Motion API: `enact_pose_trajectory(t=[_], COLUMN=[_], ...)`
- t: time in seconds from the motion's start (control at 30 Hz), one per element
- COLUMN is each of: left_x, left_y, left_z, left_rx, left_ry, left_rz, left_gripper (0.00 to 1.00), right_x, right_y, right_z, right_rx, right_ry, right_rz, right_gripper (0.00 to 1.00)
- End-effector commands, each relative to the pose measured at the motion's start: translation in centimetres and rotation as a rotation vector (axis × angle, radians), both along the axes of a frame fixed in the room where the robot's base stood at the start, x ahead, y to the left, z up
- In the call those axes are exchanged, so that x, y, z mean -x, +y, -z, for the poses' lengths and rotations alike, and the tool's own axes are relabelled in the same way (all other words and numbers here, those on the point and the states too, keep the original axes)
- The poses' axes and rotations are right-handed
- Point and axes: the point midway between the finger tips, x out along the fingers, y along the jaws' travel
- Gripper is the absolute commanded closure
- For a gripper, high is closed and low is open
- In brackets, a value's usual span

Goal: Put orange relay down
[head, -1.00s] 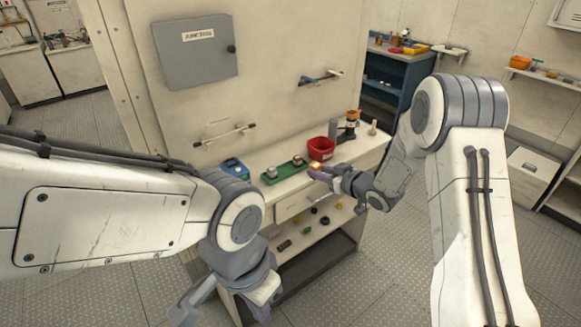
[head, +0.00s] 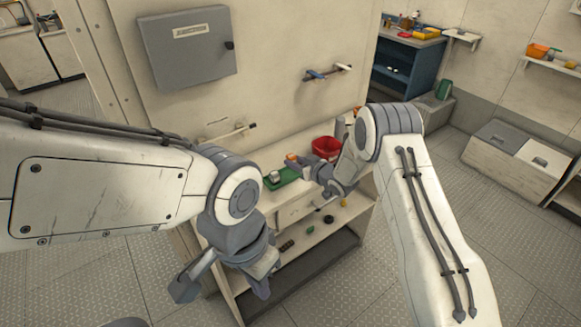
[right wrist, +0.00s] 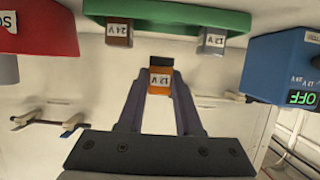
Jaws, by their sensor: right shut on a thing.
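The orange relay (head: 291,157), labelled 12 V, is in my right gripper (head: 300,162). The right wrist view shows the relay (right wrist: 160,81) between the two fingertips (right wrist: 160,84), with a dark part at its far end. The green tray (head: 284,182) lies on the shelf top close to the gripper. In the right wrist view the green tray (right wrist: 170,14) holds a 24 V relay (right wrist: 118,34) and a 12 V relay (right wrist: 211,41); the orange relay looks apart from both. My left gripper (head: 223,286) is open and empty, low in front of the shelf unit.
A red bin (head: 326,148) stands right of the tray. A blue device (right wrist: 284,68) reading OFF is at the other side, hidden behind my left arm in the head view. Small parts, such as a black ring (head: 329,219), lie on the lower shelf.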

Motion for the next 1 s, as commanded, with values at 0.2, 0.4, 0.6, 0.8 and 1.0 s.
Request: enact_pose_trajectory(t=[0.2, 0.4, 0.6, 0.8, 1.0], left_x=[0.0, 0.0, 0.0, 0.0, 0.0], left_y=[0.0, 0.0, 0.0, 0.0, 0.0], left_z=[-0.6, -1.8, -2.1, -2.0, -1.6], left_rx=[0.0, 0.0, 0.0, 0.0, 0.0], left_ry=[0.0, 0.0, 0.0, 0.0, 0.0], left_rz=[0.0, -0.001, -0.001, -0.001, -0.001], left_gripper=[1.0, 1.0, 1.0, 1.0, 1.0], right_x=[-1.1, -1.1, -1.1, -1.1, -1.1], right_y=[1.3, 1.4, 1.4, 1.5, 1.5], right_z=[1.1, 3.6, 4.9, 4.9, 5.3], right_rx=[-0.001, -0.001, -0.001, 0.0, -0.001], right_ry=[0.001, 0.002, 0.0, -0.001, -0.001], right_rz=[-0.001, -0.002, -0.002, -0.002, -0.003], right_gripper=[1.0, 1.0, 1.0, 1.0, 0.51])
